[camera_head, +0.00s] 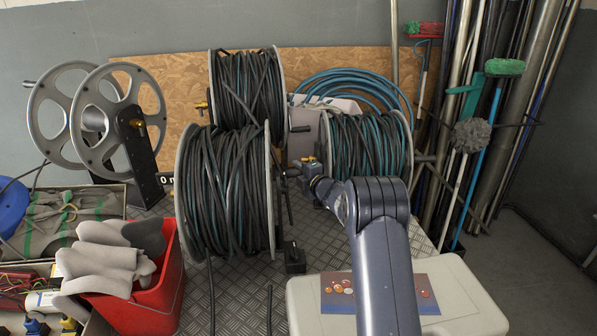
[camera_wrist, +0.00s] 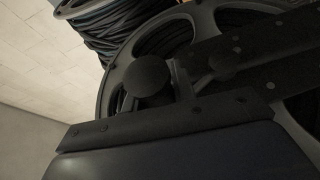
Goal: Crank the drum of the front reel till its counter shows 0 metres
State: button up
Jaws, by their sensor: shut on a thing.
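The front reel (camera_head: 224,190) stands centre-left in the head view, wound with black and some teal hose between pale flanges. A dark plate (camera_head: 168,180) reading "0 m" shows at its left edge, partly cut off; I cannot tell which reel it belongs to. My gripper (camera_head: 306,170) is at the reel's right side, by its dark crank (camera_head: 289,205). In the wrist view my dark jaws lie around a round black knob (camera_wrist: 150,75) and are shut on it, in front of a spoked flange (camera_wrist: 115,90). The grip itself is partly hidden.
Two more wound reels stand behind (camera_head: 248,90) and to the right (camera_head: 370,148). An empty reel (camera_head: 95,115) is at the left. A red bucket (camera_head: 150,300) with grey gloves and a pale case (camera_head: 465,300) are in front. Poles and brushes lean at the right.

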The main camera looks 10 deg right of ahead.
grip_shut()
jog(key=shift+w+b, duration=0.15)
jog(key=shift+b, duration=0.45)
jog(key=shift+w, duration=0.1)
jog(key=o, duration=0.8)
grip_release()
jog(key=b+v, duration=0.3)
jog(key=v, duration=0.8)
jog(key=shift+w, duration=0.1)
